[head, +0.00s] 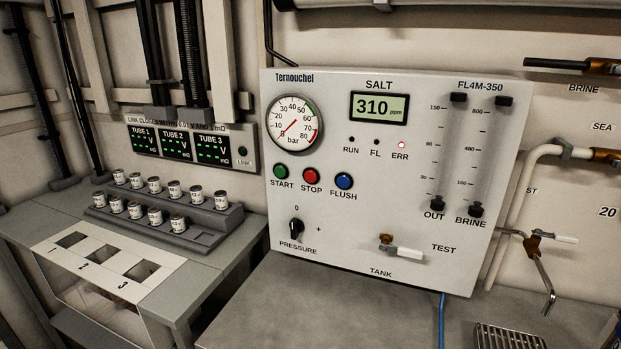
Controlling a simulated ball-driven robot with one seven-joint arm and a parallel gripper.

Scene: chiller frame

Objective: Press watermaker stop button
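The red stop button (311,176) is on the front of the white watermaker panel (350,240), with the label STOP below it. It sits between the green start button (281,171) on its left and the blue flush button (344,181) on its right. The salt display (379,107) reads 310 ppm. Of the lamps below it, the ERR lamp (402,145) glows red, while RUN and FL look dark. The pressure gauge (294,124) is above the buttons. My gripper is not in view.
A pressure knob (296,227) and a small tank valve (400,248) stick out from the lower panel. A stepped rack (170,215) of small cans stands on the left bench. Pipes and a valve (540,238) are at right. The grey counter (330,310) before the panel is mostly clear.

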